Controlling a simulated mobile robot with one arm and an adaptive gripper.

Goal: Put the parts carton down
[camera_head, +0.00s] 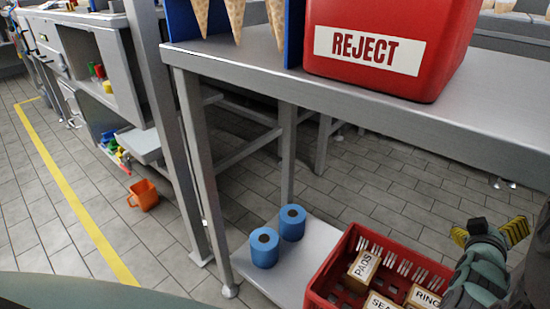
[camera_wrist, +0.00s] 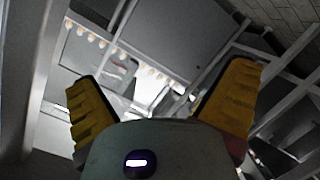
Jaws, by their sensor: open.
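Several small tan cartons sit in a red crate (camera_head: 332,262) at the lower right of the head view. One is marked PADS (camera_head: 363,266), one shows SEA (camera_head: 383,301), and one shows RING (camera_head: 423,297). I cannot tell which one is the parts carton. My gripper (camera_head: 488,230) is at the right edge, over or beside the crate's right side. Its yellow fingers are spread apart. In the wrist view my gripper (camera_wrist: 168,80) is open with nothing between its fingers. My arm hides the crate's right part.
The crate stands on a low grey shelf (camera_head: 283,277) beside two blue rolls (camera_head: 264,248). Above is a steel table (camera_head: 260,62) with a red REJECT bin (camera_head: 390,45) and cones (camera_head: 235,15) in a blue holder. An orange bucket (camera_head: 144,195) stands on the floor.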

